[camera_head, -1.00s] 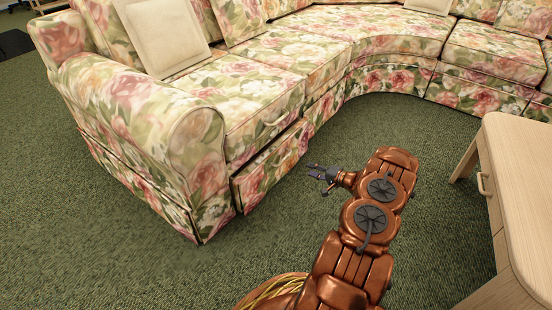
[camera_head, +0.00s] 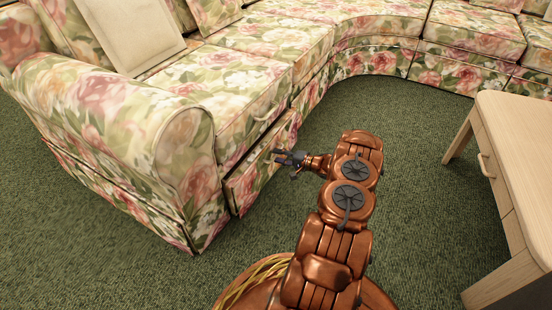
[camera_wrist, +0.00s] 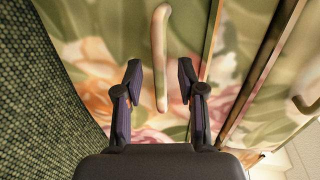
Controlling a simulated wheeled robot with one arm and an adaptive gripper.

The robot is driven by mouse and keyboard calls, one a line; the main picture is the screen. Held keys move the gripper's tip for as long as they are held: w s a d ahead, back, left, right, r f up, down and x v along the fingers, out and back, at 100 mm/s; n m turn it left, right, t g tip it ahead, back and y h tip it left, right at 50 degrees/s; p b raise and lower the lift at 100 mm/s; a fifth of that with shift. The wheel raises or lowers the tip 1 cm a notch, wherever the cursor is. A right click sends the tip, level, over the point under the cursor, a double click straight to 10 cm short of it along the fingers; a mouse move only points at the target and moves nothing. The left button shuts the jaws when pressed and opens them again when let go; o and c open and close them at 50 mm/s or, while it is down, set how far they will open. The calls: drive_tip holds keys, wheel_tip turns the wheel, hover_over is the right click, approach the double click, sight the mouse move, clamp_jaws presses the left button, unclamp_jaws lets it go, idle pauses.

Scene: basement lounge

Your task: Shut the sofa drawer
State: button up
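The sofa drawer (camera_head: 256,172) is a floral front low in the near end of the floral sofa (camera_head: 235,90). It stands a little out from the sofa base, with a dark gap at its top and left side. My gripper (camera_head: 277,157) is close in front of the drawer front. In the wrist view my gripper (camera_wrist: 159,75) is open and empty, its two dark fingers apart. A pale drawer handle (camera_wrist: 160,50) appears between and beyond the fingertips. I cannot tell whether the fingers touch the drawer.
A second pale handle (camera_wrist: 305,105) shows at the right of the wrist view. A light wooden table (camera_head: 520,150) with a drawer handle stands to the right. Green carpet (camera_head: 405,130) is free between table and sofa. The sofa's near arm (camera_head: 110,120) is on the left.

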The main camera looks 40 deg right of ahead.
drive_tip(key=shift+x, duration=0.85)
clamp_jaws()
